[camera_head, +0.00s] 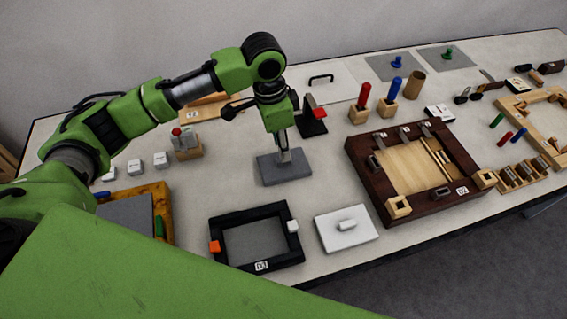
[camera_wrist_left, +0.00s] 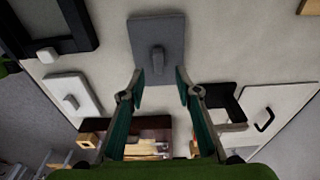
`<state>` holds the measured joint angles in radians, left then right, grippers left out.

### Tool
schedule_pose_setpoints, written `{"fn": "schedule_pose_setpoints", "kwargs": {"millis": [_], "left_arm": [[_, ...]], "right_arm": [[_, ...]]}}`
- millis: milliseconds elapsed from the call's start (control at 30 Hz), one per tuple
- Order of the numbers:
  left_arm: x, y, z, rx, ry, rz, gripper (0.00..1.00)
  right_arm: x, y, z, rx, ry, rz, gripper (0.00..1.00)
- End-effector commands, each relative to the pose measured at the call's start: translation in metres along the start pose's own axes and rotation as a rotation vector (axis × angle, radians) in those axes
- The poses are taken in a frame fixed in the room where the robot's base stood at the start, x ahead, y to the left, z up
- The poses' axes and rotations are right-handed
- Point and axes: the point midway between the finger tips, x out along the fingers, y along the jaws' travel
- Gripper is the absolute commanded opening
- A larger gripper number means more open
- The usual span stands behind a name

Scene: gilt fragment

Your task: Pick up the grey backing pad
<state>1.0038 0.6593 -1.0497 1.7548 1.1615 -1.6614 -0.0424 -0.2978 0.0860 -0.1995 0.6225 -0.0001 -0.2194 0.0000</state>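The grey backing pad (camera_head: 270,168) lies flat on the table, near its middle. It is a dark grey rectangle, and in the left wrist view the pad (camera_wrist_left: 172,28) shows a raised grip on top. My left gripper (camera_head: 284,152) points down over the pad in the head view and hides part of it. In the left wrist view my left gripper (camera_wrist_left: 160,77) is open. Its two fingers are apart, with the pad's grip in line with the gap between them. I cannot tell whether they touch the pad. My right gripper is not in view.
A black frame (camera_head: 216,222) and a white pad (camera_head: 363,240) lie in front. A dark wooden tray (camera_head: 372,190) stands to the right. A black stand with a red top (camera_head: 313,122) is close behind. Bare table surrounds the grey pad.

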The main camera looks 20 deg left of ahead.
Motion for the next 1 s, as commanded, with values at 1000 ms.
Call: {"fn": "schedule_pose_setpoints", "kwargs": {"millis": [1000], "left_arm": [[0.049,0.001,0.003,0.0,0.0,0.0,0.0]], "right_arm": [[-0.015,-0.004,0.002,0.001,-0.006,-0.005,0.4]]}}
